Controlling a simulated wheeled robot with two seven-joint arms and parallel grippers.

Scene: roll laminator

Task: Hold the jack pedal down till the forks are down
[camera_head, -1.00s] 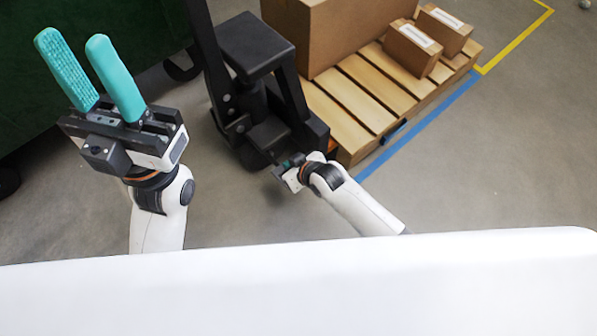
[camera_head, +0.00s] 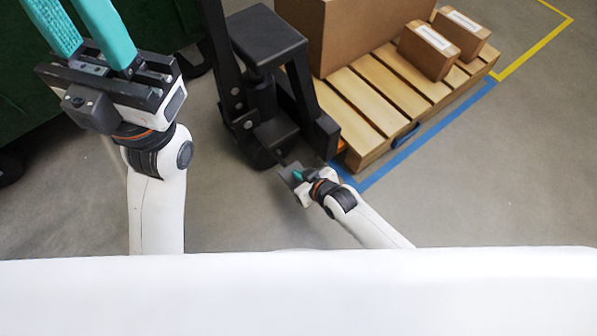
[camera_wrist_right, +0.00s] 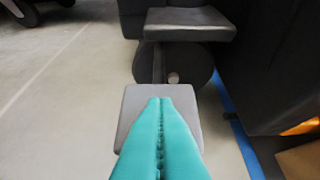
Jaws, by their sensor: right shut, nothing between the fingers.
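The black pallet jack (camera_head: 262,45) stands at the top middle in the head view, at the near end of a wooden pallet. Its grey square pedal (camera_head: 288,174) sticks out low at the near side; it also shows in the right wrist view (camera_wrist_right: 133,103). My right gripper (camera_head: 298,176) is shut and empty, its teal fingertips (camera_wrist_right: 160,101) over the pedal pad; whether they touch it I cannot tell. My left gripper (camera_head: 82,22) is open and empty at the upper left, fingers apart, tips cut off by the frame. The forks are hidden under the pallet.
The wooden pallet (camera_head: 345,105) carries a large cardboard box (camera_head: 360,30) and two small boxes (camera_head: 430,48) (camera_head: 462,33). Blue tape (camera_head: 425,135) and yellow tape (camera_head: 535,50) mark the floor. A dark green object (camera_head: 45,110) stands at left. Floor at right is clear.

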